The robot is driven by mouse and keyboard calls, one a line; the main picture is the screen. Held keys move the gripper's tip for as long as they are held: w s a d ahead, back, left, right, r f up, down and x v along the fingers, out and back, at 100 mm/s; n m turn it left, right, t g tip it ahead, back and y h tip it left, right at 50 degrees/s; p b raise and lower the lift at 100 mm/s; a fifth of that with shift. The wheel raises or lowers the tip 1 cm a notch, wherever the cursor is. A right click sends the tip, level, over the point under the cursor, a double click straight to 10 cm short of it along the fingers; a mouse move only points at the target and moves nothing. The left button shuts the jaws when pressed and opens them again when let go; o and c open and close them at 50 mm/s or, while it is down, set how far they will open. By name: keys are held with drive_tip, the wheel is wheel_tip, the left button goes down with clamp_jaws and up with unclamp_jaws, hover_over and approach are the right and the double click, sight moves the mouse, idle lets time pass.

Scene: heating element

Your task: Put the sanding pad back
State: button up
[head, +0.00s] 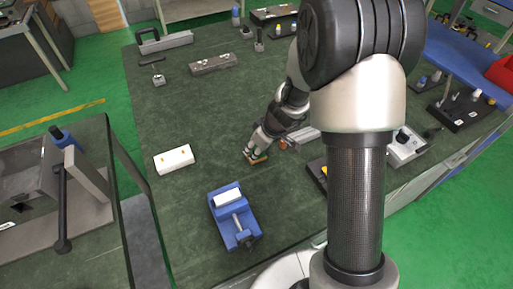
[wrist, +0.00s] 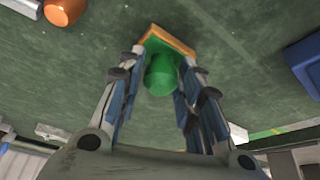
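The sanding pad, an orange slab with a round green knob (wrist: 161,75), shows in the wrist view between the fingers of my gripper (wrist: 162,68). The fingers stand on both sides of the knob, very close to it. Whether they press on it cannot be told. In the head view my gripper (head: 254,152) is low over the green table, with the orange edge of the pad (head: 258,160) at its tips. Whether the pad touches the table is unclear. My arm hides part of the table to the right.
A blue vise (head: 243,227) stands in front of my gripper, and a white block (head: 174,158) lies to the left. A rounded orange thing (wrist: 66,10) shows in the wrist view. A grey box (head: 405,148) is right of my arm. The table's left middle has free room.

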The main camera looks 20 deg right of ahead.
drive_tip(key=shift+o, duration=1.1)
drive_tip(key=shift+r, duration=0.1)
drive_tip(key=shift+r+p, duration=0.3)
drive_tip(key=shift+p, duration=0.1)
drive_tip(key=s+a+p+v, duration=0.1)
drive_tip(key=a+p+v, duration=0.1)
drive_tip(key=v, duration=0.7)
drive_tip(key=a+r+p+v, duration=0.1)
drive_tip(key=a+p+v, duration=0.1)
drive_tip(key=v, duration=0.7)
drive_tip(key=s+r+m+h, duration=0.1)
drive_tip(key=s+r+m, duration=0.2)
drive_tip(key=s, duration=0.7)
drive_tip(key=s+r+m+h, duration=0.1)
drive_tip(key=s+r+m, duration=0.2)
drive_tip(key=s+r, duration=0.4)
drive_tip(key=s, duration=0.3)
drive_tip(key=shift+m+t+h, duration=0.3)
drive_tip(key=shift+m+t, duration=0.1)
drive_tip(key=shift+s, duration=0.1)
